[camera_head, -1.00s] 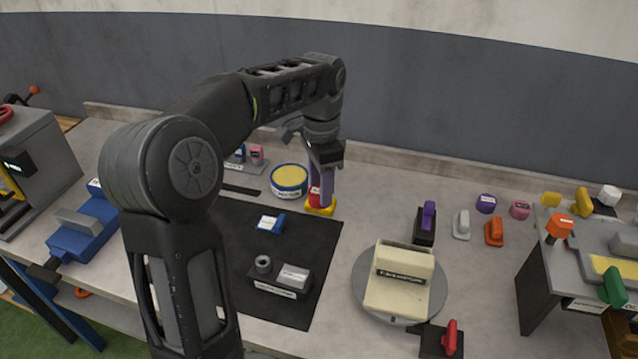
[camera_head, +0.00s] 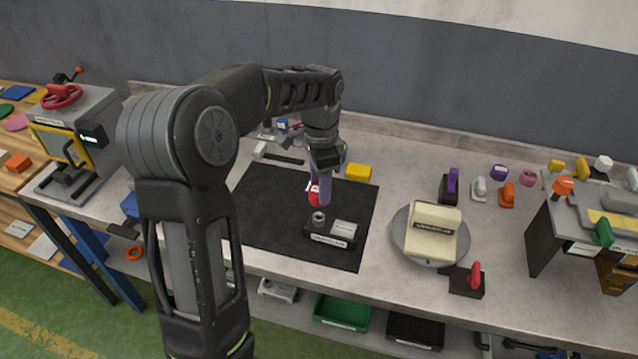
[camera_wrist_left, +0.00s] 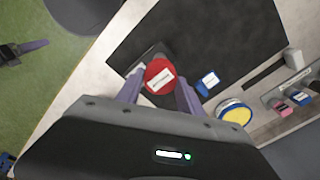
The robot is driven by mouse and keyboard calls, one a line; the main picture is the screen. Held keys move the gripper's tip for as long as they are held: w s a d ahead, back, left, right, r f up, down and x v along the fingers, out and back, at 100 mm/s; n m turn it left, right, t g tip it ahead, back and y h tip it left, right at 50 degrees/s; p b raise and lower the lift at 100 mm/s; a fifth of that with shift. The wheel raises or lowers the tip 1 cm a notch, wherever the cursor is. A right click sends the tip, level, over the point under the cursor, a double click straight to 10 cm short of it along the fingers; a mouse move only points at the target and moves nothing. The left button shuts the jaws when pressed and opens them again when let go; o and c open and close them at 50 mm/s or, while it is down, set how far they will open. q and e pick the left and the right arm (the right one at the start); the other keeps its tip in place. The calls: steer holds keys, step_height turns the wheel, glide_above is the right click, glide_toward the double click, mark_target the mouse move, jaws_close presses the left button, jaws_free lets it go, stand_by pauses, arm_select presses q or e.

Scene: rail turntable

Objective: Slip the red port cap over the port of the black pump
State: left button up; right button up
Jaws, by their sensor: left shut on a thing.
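The red port cap (camera_head: 313,196) is between the purple fingers of my left gripper (camera_head: 322,198), which is shut on it. It also shows in the left wrist view (camera_wrist_left: 159,76), with its labelled top facing the camera. The black pump (camera_head: 318,238) stands on the dark mat, and its grey ring-shaped port (camera_head: 318,217) faces up. The cap is just behind the port in the head view and apart from it. In the wrist view the cap covers most of the pump. What seems to be my right gripper (camera_wrist_left: 30,47) shows at that view's left edge; its jaw opening is unclear.
The dark mat (camera_head: 268,210) has free room left of the pump. A turntable (camera_head: 400,242) with a cream part is to the right.

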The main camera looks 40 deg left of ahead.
arm_select(q)
steer(key=shift+s+r, duration=0.1)
steer(key=shift+s, duration=0.05)
steer(key=shift+f, duration=0.35)
steer(key=shift+f+b, duration=1.65)
steer(key=shift+f, duration=0.4)
steer(key=shift+f+b, duration=0.85)
steer(key=shift+f, duration=0.55)
steer(key=shift+f+b, duration=0.3)
steer(key=shift+f, duration=0.2)
steer(key=o, duration=1.4)
